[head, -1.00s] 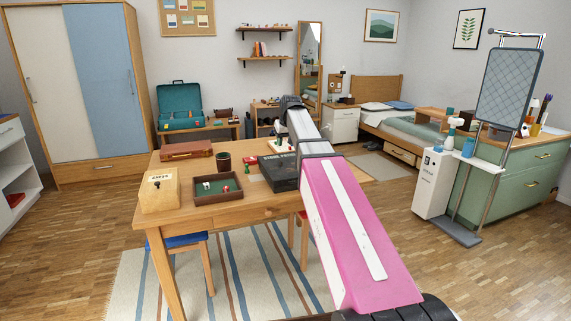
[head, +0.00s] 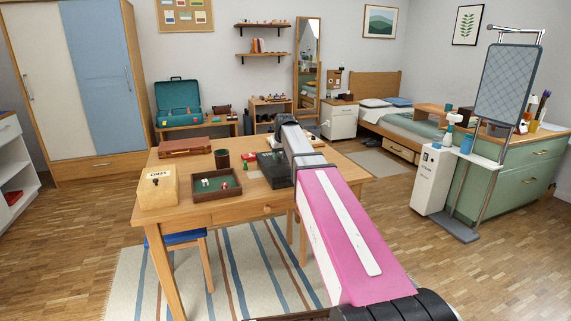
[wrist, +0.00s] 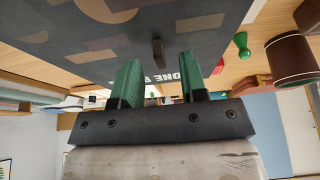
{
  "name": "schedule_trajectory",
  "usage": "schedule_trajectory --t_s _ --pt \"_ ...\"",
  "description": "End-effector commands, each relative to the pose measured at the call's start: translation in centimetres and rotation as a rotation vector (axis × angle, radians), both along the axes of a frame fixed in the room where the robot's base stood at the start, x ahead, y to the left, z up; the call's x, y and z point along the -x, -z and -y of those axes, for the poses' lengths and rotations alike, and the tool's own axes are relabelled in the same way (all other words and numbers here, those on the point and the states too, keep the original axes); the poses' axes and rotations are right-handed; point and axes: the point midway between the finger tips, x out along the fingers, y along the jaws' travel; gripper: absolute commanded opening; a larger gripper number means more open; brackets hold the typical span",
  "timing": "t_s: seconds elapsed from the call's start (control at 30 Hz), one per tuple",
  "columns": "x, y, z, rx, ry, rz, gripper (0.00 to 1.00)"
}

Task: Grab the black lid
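The black lid (head: 278,177) is on the dark box on the wooden table, partly hidden by my arm in the head view. In the wrist view the lid (wrist: 95,40) fills the upper left, with pale lettering and tan shapes on it. A small dark knob (wrist: 158,53) stands up from it. My gripper (wrist: 158,60) is open, with its two green fingers apart and the knob in line with the gap between them. I cannot tell whether the fingertips reach past the knob.
A brown tray (head: 217,196) with small pieces, a dark cup (head: 222,158), a wooden box (head: 158,188) and a brown case (head: 186,147) stand left of the lid. A green pawn (wrist: 241,44) is close by. The table's right part looks clear.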

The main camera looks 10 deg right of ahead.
Motion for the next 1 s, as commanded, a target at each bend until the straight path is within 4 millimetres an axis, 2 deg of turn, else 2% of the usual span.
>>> schedule_trajectory --t_s 0.1,0.3,0.37,0.4,0.43,0.8,1.0 --pt "-0.4 0.8 -0.1 0.0 0.0 0.001 0.39" --pt "-0.4 0.8 -0.1 0.0 0.0 0.001 0.39" --pt "-0.3 0.8 -0.1 0.0 0.0 0.001 0.2" --pt "-0.3 0.8 -0.1 0.0 0.0 0.001 0.07" --pt "-0.3 0.8 -0.1 0.0 0.0 0.001 0.0" --pt "-0.3 0.7 -0.1 0.0 0.0 0.001 0.0" --pt "-0.4 -0.3 -0.1 0.0 0.0 0.001 0.0"
